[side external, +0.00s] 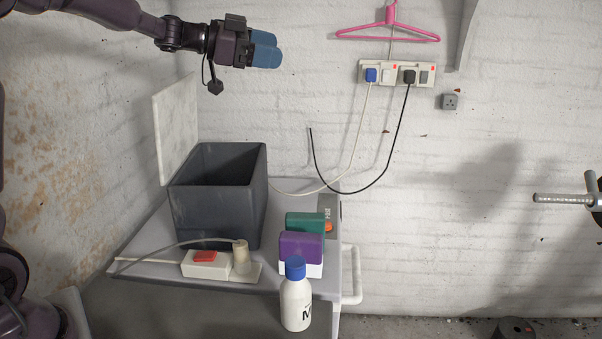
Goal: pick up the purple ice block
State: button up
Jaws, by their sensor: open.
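The purple ice block (301,247) has a purple upper part and a white lower part. It rests on the grey table surface, in front of a green block (305,223) and behind a white bottle with a blue cap (296,300). The bottle's cap slightly overlaps its lower front. My gripper (268,50) is open and empty, with blue fingers. It is high at the upper left, well above and to the left of the purple ice block, pointing right.
A tall dark grey bin (215,215) stands left of the blocks. A white power strip (207,264) with a plug and cable lies in front of it. A white panel (176,128) leans behind the bin. Cables hang from wall sockets (397,74) below a pink hanger (388,31).

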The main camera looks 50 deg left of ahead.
notch_tip(320, 180, down, 8)
jog(key=s+m+g+h, duration=0.1)
jog(key=s+g+h, duration=0.2)
jog(key=g, duration=0.2)
send_near(294, 240)
notch_tip(294, 240, down, 3)
jog(key=w, duration=0.3)
jog(key=x, duration=0.7)
jog(key=shift+w+d+r, duration=0.1)
jog(key=shift+d, duration=0.15)
jog(key=shift+c, duration=0.2)
jog(key=shift+r, duration=0.1)
jog(key=c, duration=1.2)
